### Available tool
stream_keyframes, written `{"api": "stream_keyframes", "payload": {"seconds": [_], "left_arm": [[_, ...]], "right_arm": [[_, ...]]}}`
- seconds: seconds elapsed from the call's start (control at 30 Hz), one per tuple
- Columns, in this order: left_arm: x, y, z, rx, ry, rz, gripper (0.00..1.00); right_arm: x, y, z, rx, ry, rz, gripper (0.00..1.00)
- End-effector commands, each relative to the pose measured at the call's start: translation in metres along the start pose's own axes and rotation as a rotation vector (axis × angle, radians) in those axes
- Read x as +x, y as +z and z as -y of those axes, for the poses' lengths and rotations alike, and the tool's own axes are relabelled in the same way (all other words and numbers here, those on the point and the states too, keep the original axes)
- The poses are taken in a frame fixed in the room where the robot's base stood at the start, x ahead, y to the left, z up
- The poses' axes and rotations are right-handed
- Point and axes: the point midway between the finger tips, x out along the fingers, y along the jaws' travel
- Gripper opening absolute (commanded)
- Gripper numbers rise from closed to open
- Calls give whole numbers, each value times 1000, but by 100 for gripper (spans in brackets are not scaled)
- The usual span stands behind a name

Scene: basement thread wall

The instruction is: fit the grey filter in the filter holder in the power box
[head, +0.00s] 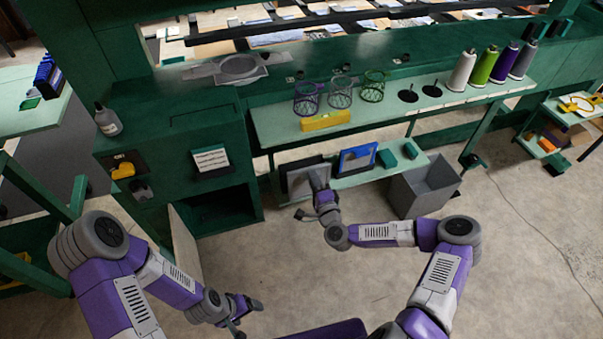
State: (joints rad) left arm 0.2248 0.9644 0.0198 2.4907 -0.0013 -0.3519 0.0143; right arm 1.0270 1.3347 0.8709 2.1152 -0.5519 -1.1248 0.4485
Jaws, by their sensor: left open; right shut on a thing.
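The grey filter (297,178), a flat framed panel, stands upright at the left end of the low shelf, beside a blue-framed panel (357,159). My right gripper (318,186) is shut on the grey filter near its right side and hides part of it. I cannot tell whether the filter still touches the shelf. The green power box (183,171) stands to the left, with a dark opening low in its front (222,208) and a pale door panel (184,240) swung out. The filter holder cannot be made out inside. My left gripper (246,304) is open and empty above the floor.
The low shelf (344,181) also holds small green blocks (389,157). A grey bin (425,188) stands at its right. Above it, a longer shelf (268,122) carries wire baskets, a yellow box (325,120) and thread cones. The floor between my arms is clear.

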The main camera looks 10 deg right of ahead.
Motion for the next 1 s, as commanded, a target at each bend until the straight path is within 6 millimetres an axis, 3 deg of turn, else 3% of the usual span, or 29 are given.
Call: {"api": "stream_keyframes", "payload": {"seconds": [0.7,1.0], "left_arm": [[-6,0,-2,0,0,0,78],[-6,0,-2,0,0,0,78]], "right_arm": [[-72,0,0,-2,0,0,0],[-83,0,0,-1,-1,-1,0]]}}
